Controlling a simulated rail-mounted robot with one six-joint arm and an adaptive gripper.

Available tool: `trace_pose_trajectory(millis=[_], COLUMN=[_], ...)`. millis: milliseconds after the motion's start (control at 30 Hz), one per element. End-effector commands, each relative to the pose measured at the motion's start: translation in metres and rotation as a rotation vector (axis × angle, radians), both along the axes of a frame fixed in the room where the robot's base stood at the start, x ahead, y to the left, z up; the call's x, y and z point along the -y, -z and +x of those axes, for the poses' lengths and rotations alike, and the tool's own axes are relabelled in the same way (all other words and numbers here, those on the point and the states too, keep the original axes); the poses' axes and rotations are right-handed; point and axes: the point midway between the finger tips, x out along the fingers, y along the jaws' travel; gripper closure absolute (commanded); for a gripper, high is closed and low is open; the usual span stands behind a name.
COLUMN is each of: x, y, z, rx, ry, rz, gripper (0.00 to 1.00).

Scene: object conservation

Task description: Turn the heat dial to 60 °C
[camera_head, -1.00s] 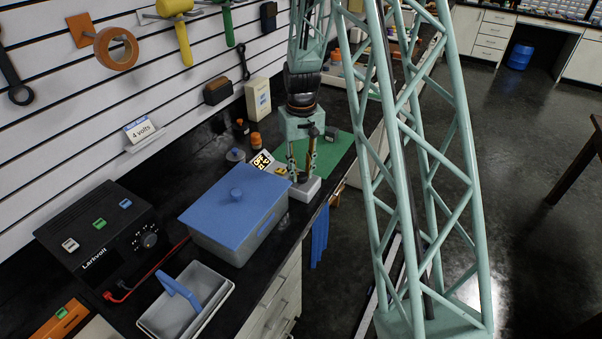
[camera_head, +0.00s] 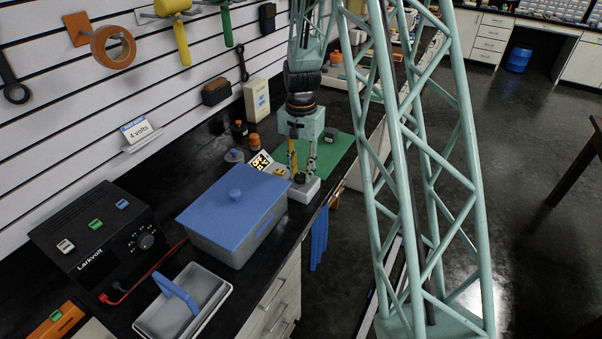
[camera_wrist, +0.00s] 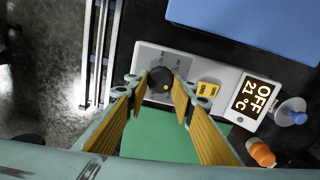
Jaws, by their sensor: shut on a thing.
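The heat dial (camera_wrist: 160,80) is a dark round knob with a yellow dot, on a pale heater unit (camera_wrist: 218,72). My gripper (camera_wrist: 160,92) points down at the unit, its yellow-padded fingers shut on the dial from both sides. The unit's display (camera_wrist: 251,96) reads OFF and 21 °C. A yellow switch (camera_wrist: 207,90) sits between dial and display. In the head view, my gripper (camera_head: 300,174) is over the white unit (camera_head: 303,190), and the tilted display (camera_head: 261,162) is at its left. The dial's scale markings are too small to read.
A blue-lidded grey box (camera_head: 235,205) stands close to the unit. An orange-capped bottle (camera_wrist: 261,153) and a small container (camera_wrist: 290,112) are near the display. A green mat (camera_head: 338,150) lies behind the unit. A power supply (camera_head: 95,240) is at the left.

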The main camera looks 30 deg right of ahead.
Motion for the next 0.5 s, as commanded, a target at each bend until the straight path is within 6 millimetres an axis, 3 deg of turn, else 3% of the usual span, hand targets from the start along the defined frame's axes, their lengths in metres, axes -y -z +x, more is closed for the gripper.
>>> trace_pose_trajectory(millis=[500], x=[0.0006], y=[0.0002], z=[-0.0009], rx=[0.0], ry=[0.312], rz=[0.0], gripper=[0.88])
